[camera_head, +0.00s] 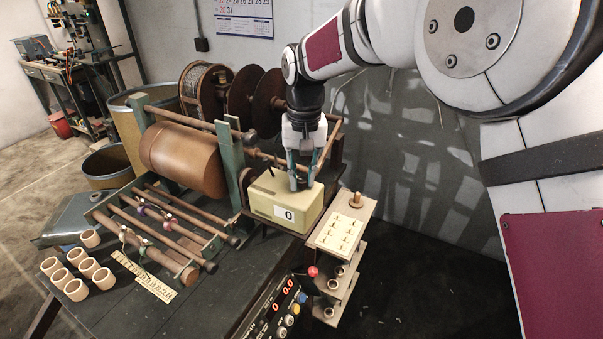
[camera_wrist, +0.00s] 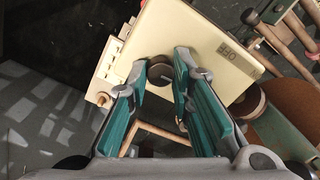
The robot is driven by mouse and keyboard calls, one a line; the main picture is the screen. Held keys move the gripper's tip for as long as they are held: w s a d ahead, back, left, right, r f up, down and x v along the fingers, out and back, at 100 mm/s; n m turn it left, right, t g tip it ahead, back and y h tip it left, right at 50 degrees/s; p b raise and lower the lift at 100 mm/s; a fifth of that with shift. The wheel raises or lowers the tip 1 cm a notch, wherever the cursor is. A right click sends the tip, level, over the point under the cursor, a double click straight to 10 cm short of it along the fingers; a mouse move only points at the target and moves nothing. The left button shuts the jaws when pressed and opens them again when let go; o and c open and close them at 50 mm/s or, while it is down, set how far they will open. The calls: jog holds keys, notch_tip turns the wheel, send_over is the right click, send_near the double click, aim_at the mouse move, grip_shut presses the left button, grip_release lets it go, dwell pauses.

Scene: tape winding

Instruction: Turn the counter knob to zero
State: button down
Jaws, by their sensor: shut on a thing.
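The counter is a cream box (camera_head: 285,205) on the right part of the bench, and a white label on its front reads 0. Its top face (camera_wrist: 197,50) fills the upper middle of the wrist view, with OFF lettering near one edge. The round dark counter knob (camera_wrist: 160,73) stands on that top. My gripper (camera_head: 297,185) points down over the box in the head view. In the wrist view my gripper (camera_wrist: 161,72) has its teal fingers on both sides of the knob, shut on it.
A winding machine with a brown roller (camera_head: 182,158) stands left of the counter. A pegged wooden shelf (camera_head: 341,234) stands close on its right. A control panel with a red readout (camera_head: 281,308) is in front. Several cardboard cores (camera_head: 76,290) and a ruler (camera_head: 143,277) lie on the bench.

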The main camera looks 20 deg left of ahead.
aim_at(304, 180)
jog(key=shift+m, duration=0.5)
jog(key=c, duration=1.4)
grip_release()
jog(key=shift+r, duration=0.15)
notch_tip(304, 180, up, 12)
jog(key=shift+d+f, duration=0.1)
